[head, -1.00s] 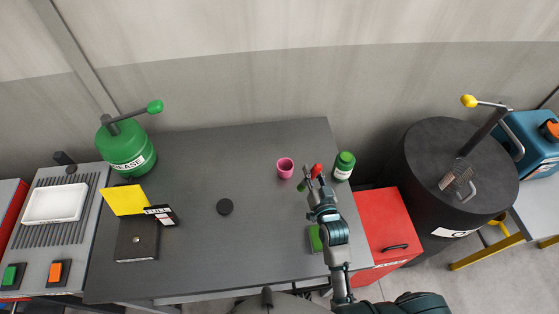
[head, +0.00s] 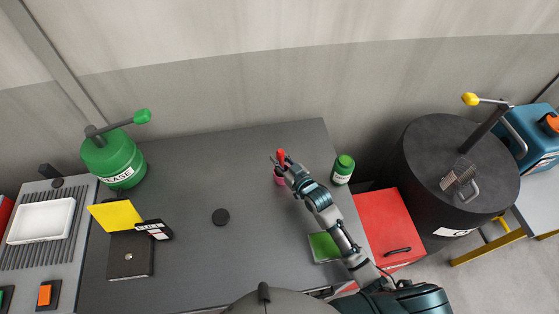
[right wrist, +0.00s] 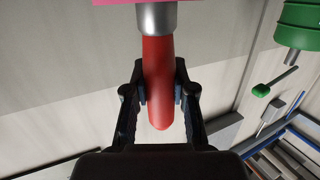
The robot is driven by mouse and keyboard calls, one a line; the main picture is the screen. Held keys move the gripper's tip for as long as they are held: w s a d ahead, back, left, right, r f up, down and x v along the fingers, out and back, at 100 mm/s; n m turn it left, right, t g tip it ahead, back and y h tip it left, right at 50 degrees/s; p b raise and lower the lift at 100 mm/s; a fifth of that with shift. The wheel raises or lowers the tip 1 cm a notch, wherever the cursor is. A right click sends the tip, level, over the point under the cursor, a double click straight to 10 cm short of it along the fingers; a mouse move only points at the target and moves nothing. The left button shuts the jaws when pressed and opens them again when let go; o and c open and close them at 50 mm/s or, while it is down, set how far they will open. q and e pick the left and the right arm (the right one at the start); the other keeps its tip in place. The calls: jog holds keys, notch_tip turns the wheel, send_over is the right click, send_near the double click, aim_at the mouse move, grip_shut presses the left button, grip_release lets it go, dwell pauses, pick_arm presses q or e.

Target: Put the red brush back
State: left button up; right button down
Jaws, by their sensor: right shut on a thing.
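My right gripper (head: 284,166) is shut on the red brush (head: 281,155) at the back right of the dark table. In the right wrist view the brush's red handle (right wrist: 157,85) sits between the two fingers, with a silver collar at its far end. A pink edge (right wrist: 150,2) shows beyond the collar in the right wrist view. My left gripper is not in view.
A green-capped jar (head: 343,168) stands close to the right of my right arm. A green pad (head: 324,246) lies under the forearm. A red cabinet (head: 390,230) stands at right.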

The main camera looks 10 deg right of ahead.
jog(key=shift+f, duration=0.35)
jog(key=shift+d, duration=0.35)
jog(key=c, duration=1)
grip_release()
jog(key=shift+d+f, duration=0.1)
jog(key=shift+d, duration=0.05)
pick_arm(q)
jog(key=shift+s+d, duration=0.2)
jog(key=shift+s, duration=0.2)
pick_arm(e)
jog(key=shift+o, duration=0.2)
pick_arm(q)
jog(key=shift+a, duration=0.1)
pick_arm(e)
jog(key=shift+s+a, duration=0.1)
jog(key=shift+a, duration=0.2)
jog(key=shift+s+d, duration=0.1)
jog(key=shift+s, duration=0.2)
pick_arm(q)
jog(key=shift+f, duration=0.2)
pick_arm(e)
jog(key=v, duration=1.1)
jog(key=shift+s+d, duration=0.15)
